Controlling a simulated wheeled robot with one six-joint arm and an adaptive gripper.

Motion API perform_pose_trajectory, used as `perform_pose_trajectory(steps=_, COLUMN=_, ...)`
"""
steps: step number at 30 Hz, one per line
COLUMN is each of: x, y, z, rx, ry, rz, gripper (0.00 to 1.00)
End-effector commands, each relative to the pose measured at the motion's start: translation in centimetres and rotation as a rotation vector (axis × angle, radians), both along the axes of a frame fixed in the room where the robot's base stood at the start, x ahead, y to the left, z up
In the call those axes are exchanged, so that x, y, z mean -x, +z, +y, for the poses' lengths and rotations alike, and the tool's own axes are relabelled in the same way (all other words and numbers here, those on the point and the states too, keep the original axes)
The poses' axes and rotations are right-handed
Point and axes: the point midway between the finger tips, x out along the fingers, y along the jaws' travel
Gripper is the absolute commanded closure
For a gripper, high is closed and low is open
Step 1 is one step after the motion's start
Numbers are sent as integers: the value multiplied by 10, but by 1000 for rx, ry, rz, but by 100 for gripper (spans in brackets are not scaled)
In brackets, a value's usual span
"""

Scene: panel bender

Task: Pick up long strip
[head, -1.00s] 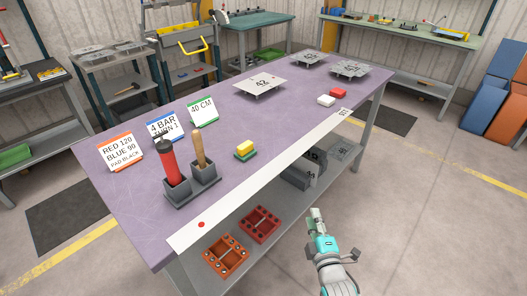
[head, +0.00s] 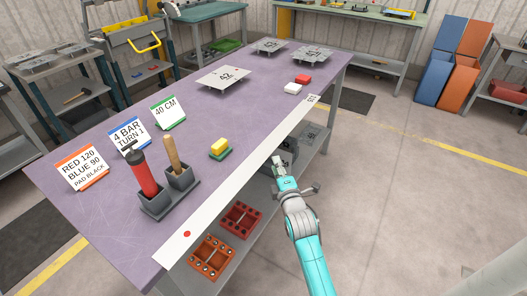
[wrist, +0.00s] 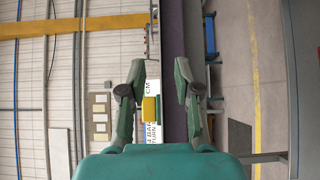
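The long strip (head: 240,180) is a narrow white band lying flat along the near edge of the purple table (head: 120,215). It has a red dot at its near-left end and a dark printed mark at its far-right end. My gripper (head: 278,162) is just off the near edge, beside the strip's middle to far part, and apart from it. In the wrist view my gripper (wrist: 160,72) has its two fingers well apart with nothing held. I cannot pick out the strip clearly in the wrist view.
A yellow block on a green base (head: 220,148), a holder with a red pump (head: 143,172) and a wooden handle, and cards stand behind the strip. White and red blocks (head: 292,89) lie near its far end. Red (head: 240,218) and orange trays sit on the lower shelf.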

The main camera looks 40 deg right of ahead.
Motion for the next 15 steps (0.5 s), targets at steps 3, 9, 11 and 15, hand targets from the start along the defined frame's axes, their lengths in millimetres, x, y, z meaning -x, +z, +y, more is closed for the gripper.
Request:
perform_pose_trajectory(steps=3, x=-17, y=1, z=-2, rx=2, ry=1, rz=-1, gripper=68)
perform_pose_trajectory(steps=9, x=-39, y=1, z=-10, rx=0, ry=0, rz=-1, gripper=68)
perform_pose_trajectory(steps=11, x=-43, y=0, z=-12, rx=0, ry=0, rz=0, gripper=68)
perform_pose_trajectory(steps=15, x=-45, y=0, z=-13, rx=0, ry=0, rz=0, gripper=68)
